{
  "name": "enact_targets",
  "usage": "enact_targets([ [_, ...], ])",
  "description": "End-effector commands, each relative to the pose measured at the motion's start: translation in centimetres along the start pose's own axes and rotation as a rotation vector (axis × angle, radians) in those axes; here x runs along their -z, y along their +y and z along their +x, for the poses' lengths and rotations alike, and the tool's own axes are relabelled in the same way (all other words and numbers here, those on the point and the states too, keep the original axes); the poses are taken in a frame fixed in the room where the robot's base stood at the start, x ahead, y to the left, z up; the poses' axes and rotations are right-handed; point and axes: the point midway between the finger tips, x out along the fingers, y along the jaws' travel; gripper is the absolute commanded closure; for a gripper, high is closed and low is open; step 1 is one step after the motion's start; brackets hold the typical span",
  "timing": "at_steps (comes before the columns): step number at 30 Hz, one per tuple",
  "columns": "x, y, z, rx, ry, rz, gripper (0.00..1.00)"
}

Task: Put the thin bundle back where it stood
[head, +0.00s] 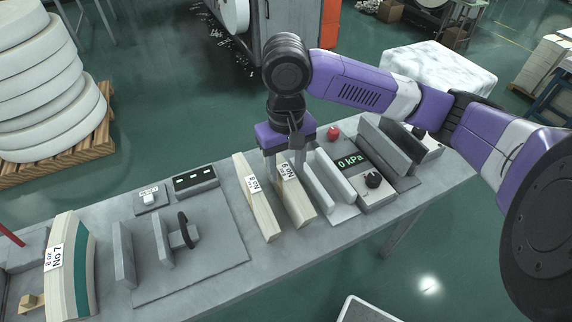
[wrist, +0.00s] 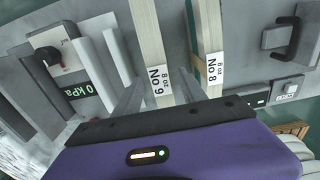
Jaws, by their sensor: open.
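A pale bundle labelled "8 oz No 9" (head: 298,206) stands on edge on the grey bench, left of a light upright plate. My gripper (head: 286,168) points down over it, open, with one finger on each side. In the wrist view the No 9 bundle (wrist: 149,40) runs between the fingers; I cannot tell whether they touch it. A similar bundle labelled "8 oz No 8" (head: 262,210) stands just to its left in the head view. It also shows in the wrist view (wrist: 208,25), outside the fingers, looking slightly narrower.
A pressure unit reading "0 kPa" (head: 374,186) with upright plates and a red button (head: 333,132) is at the right. A plate fixture with a black handle (head: 187,229) is at the left. A thick bundle labelled No 7 (head: 75,262) stands far left on the bench (head: 215,290).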

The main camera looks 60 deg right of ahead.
Motion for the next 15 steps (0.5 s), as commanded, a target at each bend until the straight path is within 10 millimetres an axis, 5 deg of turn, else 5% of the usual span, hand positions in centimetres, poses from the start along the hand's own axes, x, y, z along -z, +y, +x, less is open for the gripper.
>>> enact_targets([
  [7,0.1,0.0,-1.8,0.0,0.002,-0.001,0.51],
  [15,0.1,0.0,-7.4,-0.002,0.004,-0.001,0.51],
])
